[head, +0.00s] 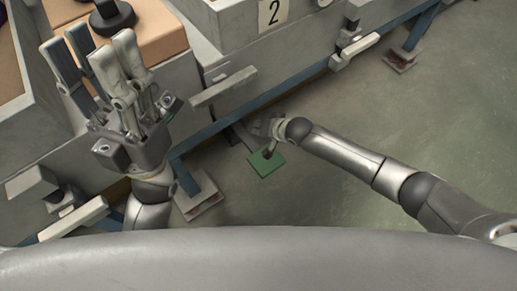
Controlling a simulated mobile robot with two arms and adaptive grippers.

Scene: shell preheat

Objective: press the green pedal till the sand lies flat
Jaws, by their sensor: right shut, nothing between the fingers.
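The green pedal (264,163) lies low by the floor at the foot of the grey bin, in the middle of the head view. My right gripper (268,152) is shut and empty, close above the pedal's far edge. I cannot tell if it touches the pedal. Tan sand (160,38) fills the grey bin at the upper left, and its visible part looks fairly level. A dark round knob-like piece (112,17) sits over the sand. My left gripper (88,42) is raised and open in front of the bins, with nothing between its fingers. It hides part of the sand.
A second tan-filled bin (8,65) is at the left edge. A grey bin marked 2 (272,14) stands at the back. Pale handles (224,87) and blue frame legs (188,176) stick out along the front.

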